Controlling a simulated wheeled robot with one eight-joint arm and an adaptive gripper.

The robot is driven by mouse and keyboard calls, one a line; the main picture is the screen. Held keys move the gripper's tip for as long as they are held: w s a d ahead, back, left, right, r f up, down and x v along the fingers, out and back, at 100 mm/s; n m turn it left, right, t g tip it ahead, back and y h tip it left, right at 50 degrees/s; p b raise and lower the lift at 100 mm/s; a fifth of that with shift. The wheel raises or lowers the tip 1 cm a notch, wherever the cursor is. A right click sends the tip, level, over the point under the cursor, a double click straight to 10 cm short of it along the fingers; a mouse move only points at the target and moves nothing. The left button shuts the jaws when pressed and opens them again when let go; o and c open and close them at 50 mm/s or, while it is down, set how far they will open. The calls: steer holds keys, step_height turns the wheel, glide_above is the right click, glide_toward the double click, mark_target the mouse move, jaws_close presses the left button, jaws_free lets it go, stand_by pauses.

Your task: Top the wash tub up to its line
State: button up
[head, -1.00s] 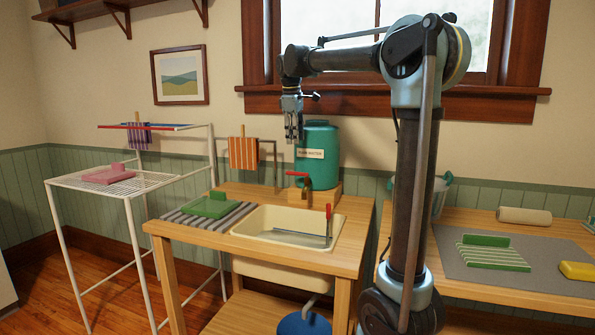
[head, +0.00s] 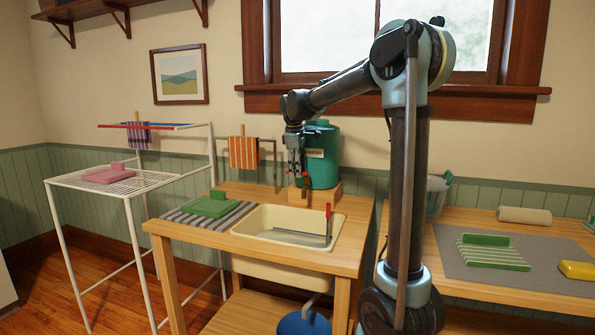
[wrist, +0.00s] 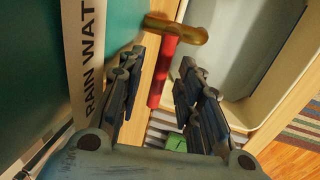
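The cream wash tub (head: 268,217) is set into the wooden stand, with a greyish surface low inside it. I cannot make out its line. A teal rain water barrel (head: 325,165) stands behind it on a wooden block. In the wrist view, the barrel's tap has a brass spout (wrist: 188,32) and a red handle (wrist: 164,75). My gripper (head: 297,180) is lowered in front of the barrel, hiding most of the tap. In the wrist view my gripper (wrist: 162,62) is open, with its fingers on either side of the red handle, apparently not closed on it.
A red-handled upright piece (head: 328,213) stands at the tub's right side. A green block (head: 208,205) lies on a striped mat left of the tub. A blue bucket (head: 303,322) is below. The drying rack (head: 130,183) stands left, another table (head: 500,285) right.

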steer(key=shift+c, duration=0.6)
jaws_close()
steer(key=shift+s+n, duration=0.3)
steer(key=shift+n, duration=0.8)
steer(key=shift+o, duration=0.6)
jaws_free()
